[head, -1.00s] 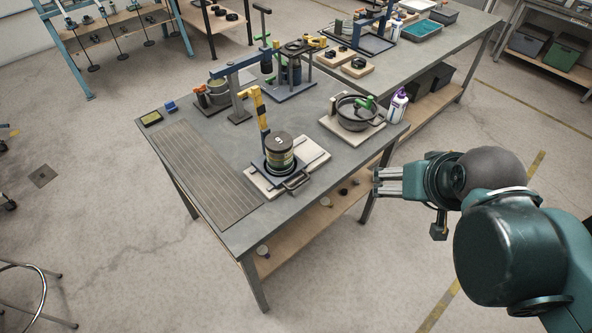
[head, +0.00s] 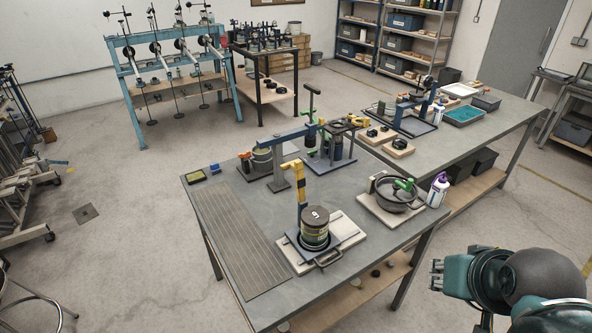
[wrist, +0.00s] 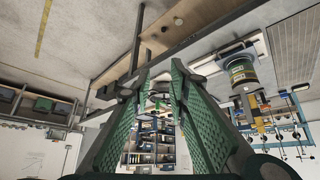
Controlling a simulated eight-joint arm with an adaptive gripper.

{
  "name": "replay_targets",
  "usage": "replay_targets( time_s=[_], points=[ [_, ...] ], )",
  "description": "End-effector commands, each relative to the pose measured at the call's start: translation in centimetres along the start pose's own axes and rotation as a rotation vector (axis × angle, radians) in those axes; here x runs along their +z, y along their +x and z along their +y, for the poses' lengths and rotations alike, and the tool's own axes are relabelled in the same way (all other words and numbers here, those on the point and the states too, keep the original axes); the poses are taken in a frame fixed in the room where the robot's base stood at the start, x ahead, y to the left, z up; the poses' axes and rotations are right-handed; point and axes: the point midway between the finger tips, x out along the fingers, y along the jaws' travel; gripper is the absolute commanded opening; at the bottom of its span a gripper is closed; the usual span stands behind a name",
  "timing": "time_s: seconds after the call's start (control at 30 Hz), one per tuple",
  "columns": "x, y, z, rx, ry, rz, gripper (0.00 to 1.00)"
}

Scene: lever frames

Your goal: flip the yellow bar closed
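The yellow bar (head: 299,187) stands upright at the back of a small fixture, its bent top pointing left. In front of it a dark-lidded can (head: 315,225) sits in the fixture on a pale board (head: 346,227), with a wire handle in front. In the wrist view the can (wrist: 240,72) appears upside down at the right, with part of the yellow bar (wrist: 257,112) below it. My gripper (head: 436,275) is off the table's right side, well apart from the bar. Its green pads (wrist: 160,100) stand apart with nothing between them.
A blue-armed press (head: 297,137) is behind the bar. The slatted left part of the table (head: 238,240) is clear.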

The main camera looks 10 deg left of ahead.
Motion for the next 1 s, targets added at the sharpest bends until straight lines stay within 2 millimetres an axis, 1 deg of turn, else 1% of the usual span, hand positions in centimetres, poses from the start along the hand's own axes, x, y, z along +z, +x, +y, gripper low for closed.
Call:
replay_targets(
  time_s=[0.03,0.1,0.13,0.27,0.57,1.0],
  points=[
    [-0.4,-0.1,-0.1,-0.002,-0.004,-0.002,0.11],
    [-1.0,-0.2,-0.3,-0.005,-0.01,-0.005,0.01],
    [-1.3,-0.3,-0.4,-0.007,-0.013,-0.007,0.0],
    [-2.9,-0.6,-1.0,-0.015,-0.029,-0.018,0.0],
    [-7.5,-1.1,-3.0,-0.041,-0.081,-0.05,0.0],
    [-14.2,-1.1,-6.5,-0.079,-0.162,-0.1,0.0]
  ],
)
